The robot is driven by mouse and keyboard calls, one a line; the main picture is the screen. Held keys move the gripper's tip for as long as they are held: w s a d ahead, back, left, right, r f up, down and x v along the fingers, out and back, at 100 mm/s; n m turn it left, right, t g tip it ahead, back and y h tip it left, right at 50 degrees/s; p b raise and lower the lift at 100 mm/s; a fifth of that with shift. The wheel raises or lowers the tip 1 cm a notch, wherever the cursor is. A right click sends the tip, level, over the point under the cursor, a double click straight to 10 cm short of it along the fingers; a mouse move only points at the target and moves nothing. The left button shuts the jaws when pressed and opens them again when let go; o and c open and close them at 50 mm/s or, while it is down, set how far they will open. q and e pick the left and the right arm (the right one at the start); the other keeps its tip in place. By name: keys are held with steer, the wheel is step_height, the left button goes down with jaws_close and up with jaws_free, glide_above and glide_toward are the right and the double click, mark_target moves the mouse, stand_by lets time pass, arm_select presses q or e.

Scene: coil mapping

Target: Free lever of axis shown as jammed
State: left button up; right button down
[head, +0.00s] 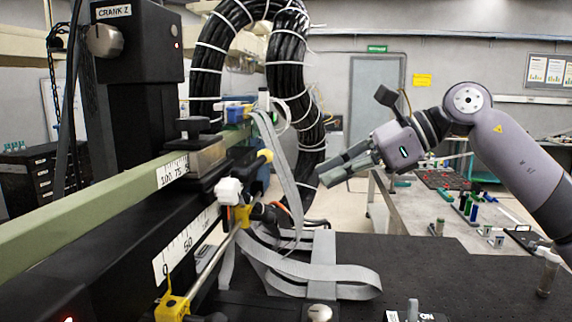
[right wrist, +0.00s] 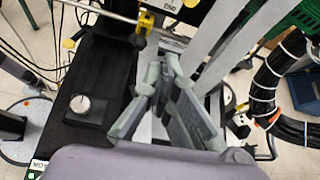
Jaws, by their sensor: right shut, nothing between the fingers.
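A black column box labelled CRANK Z (head: 138,45) stands at upper left in the head view, with a grey round knob (head: 104,41) and a small red light. Below it, a green beam (head: 95,208) carries a black carriage and numbered scales. A metal rod (head: 213,262) with yellow fittings (head: 172,306) runs alongside; one fitting also shows in the right wrist view (right wrist: 146,22). I cannot tell which part is the jammed lever. My right gripper (head: 324,178) is shut and empty, in the air right of the carriage; its fingers also show in the right wrist view (right wrist: 163,62). My left gripper is out of view.
Grey ribbon cables (head: 345,280) loop over the black table (head: 440,270) near the carriage. A thick black cable bundle (head: 285,60) arches behind. A grey bench (head: 470,225) with small coloured items stands at right. The black table's middle right is mostly clear.

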mark_target(254, 165)
arm_select(q)
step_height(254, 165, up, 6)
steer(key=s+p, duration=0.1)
steer(key=p, duration=0.5)
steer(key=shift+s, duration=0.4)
arm_select(e)
steer(key=w+a, duration=0.1)
steer(key=a, duration=0.8)
steer(key=shift+w+f, duration=0.25)
steer(key=shift+w, duration=0.15)
steer(key=shift+w+a, duration=0.1)
steer(key=shift+a, duration=0.05)
